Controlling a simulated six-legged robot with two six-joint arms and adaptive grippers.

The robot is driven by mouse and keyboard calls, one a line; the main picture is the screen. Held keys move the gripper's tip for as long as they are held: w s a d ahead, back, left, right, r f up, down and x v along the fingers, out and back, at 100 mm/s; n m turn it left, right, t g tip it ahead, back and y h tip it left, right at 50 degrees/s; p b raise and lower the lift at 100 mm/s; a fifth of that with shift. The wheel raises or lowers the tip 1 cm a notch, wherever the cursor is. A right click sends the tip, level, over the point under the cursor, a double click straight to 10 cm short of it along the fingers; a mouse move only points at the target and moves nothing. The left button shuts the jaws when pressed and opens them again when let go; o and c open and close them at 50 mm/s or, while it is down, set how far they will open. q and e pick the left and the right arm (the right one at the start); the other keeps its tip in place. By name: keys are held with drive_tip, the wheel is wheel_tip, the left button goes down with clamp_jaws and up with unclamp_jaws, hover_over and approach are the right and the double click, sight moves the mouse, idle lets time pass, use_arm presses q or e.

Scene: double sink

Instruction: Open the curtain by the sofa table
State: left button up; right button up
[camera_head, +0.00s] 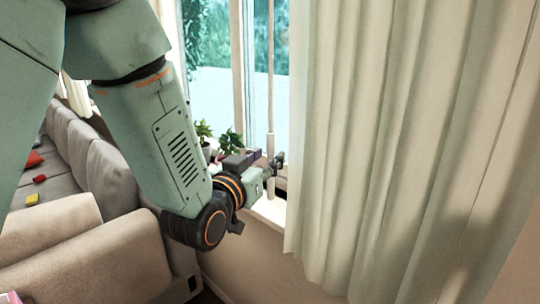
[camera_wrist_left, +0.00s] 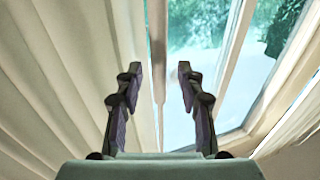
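The cream curtain (camera_head: 390,150) hangs in folds over the right half of the head view, its left edge beside the bare window (camera_head: 220,60). In the left wrist view the curtain (camera_wrist_left: 60,70) fills the left side. A thin, pale vertical rod (camera_head: 270,70) hangs in front of the window, left of the curtain edge. My left gripper (camera_head: 274,172) is at the rod's lower part, above the sill. In the left wrist view my left gripper (camera_wrist_left: 160,82) is open, with the rod (camera_wrist_left: 158,45) between its fingers and a gap on both sides. My right gripper is not in view.
A grey-beige sofa (camera_head: 75,240) stands at the left, below my left arm. Small green plants (camera_head: 230,142) stand by the window near my left wrist. The window sill (camera_head: 270,212) runs beneath the gripper. Another curtain (camera_head: 75,95) shows at the far left.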

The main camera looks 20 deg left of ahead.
use_arm(q)
drive_tip(key=s, duration=0.4)
drive_tip(key=shift+a, duration=0.25)
drive_tip(key=shift+s, duration=0.75)
drive_tip(key=shift+w, duration=0.2)
